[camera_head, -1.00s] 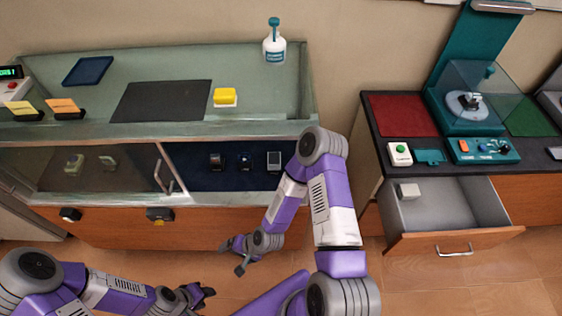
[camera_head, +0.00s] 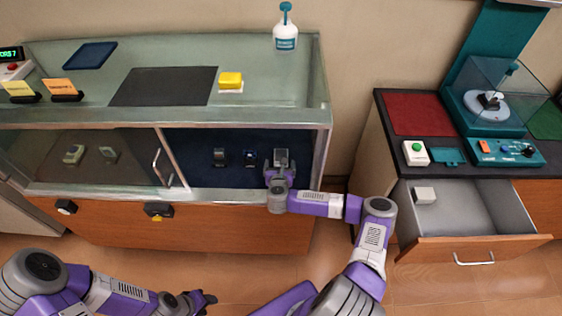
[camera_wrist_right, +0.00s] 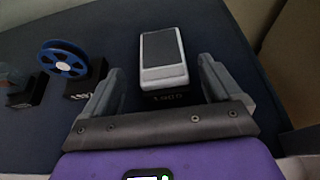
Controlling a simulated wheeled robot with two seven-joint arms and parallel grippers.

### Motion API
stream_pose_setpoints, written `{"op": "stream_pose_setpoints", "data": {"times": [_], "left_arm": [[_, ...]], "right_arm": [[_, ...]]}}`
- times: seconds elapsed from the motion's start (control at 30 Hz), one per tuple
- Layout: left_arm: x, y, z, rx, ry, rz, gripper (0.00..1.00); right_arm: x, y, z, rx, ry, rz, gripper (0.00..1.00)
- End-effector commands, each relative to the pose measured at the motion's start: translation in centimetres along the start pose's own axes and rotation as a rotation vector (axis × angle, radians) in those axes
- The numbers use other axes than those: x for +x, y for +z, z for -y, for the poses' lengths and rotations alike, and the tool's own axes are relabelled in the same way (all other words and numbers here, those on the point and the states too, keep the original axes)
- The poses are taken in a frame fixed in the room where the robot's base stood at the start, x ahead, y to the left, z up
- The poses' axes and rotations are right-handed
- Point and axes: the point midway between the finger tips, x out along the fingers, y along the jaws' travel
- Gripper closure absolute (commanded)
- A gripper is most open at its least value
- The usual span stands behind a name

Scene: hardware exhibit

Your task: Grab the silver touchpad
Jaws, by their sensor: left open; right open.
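The silver touchpad (camera_head: 281,154), a small silver block with a dark face, stands on a dark stand inside the open right side of the display case. In the right wrist view the touchpad (camera_wrist_right: 163,52) is upright between and just beyond the fingertips. My right gripper (camera_head: 280,168) is open and reaches into the case in front of it, partly hiding its lower part. In the wrist view the open right fingers (camera_wrist_right: 160,82) lie either side of its near end, with gaps visible. My left gripper (camera_head: 205,299) is open and empty, low at the front left, away from the case.
A blue reel (camera_wrist_right: 66,60) on a black stand is left of the touchpad. The glass case (camera_head: 260,115) has a top shelf above my right gripper and a sliding door (camera_head: 95,158) at left. An open drawer (camera_head: 470,210) juts out at right.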

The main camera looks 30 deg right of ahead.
Motion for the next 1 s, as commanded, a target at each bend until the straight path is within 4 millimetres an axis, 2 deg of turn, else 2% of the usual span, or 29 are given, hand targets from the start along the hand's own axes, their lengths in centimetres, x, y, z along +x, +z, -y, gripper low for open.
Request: {"op": "stream_pose_setpoints", "data": {"times": [0.1, 0.27, 0.57, 0.9, 0.97, 1.0], "left_arm": [[1.2, -0.1, 0.4, 0.000, 0.000, 0.000, 0.57], [1.8, -0.1, 0.7, 0.000, 0.000, 0.000, 0.57], [1.7, -0.1, 0.7, 0.000, 0.000, 0.000, 0.57], [1.7, -0.1, 0.7, 0.000, 0.000, 0.000, 0.57], [1.7, -0.1, 0.7, 0.000, 0.000, 0.000, 0.57], [1.7, -0.1, 0.7, 0.000, 0.000, 0.000, 0.57]], "right_arm": [[2.0, 0.2, 0.5, 0.001, -0.003, 0.002, 0.08], [3.9, 0.4, 0.4, -0.001, 0.000, 0.001, 0.08], [4.2, 0.5, 0.4, -0.002, 0.002, 0.001, 0.08], [4.2, 0.5, 0.4, -0.003, 0.002, 0.001, 0.59], [4.2, 0.5, 0.4, -0.003, 0.002, 0.001, 0.68], [4.2, 0.5, 0.4, -0.003, 0.002, 0.000, 0.69]]}}
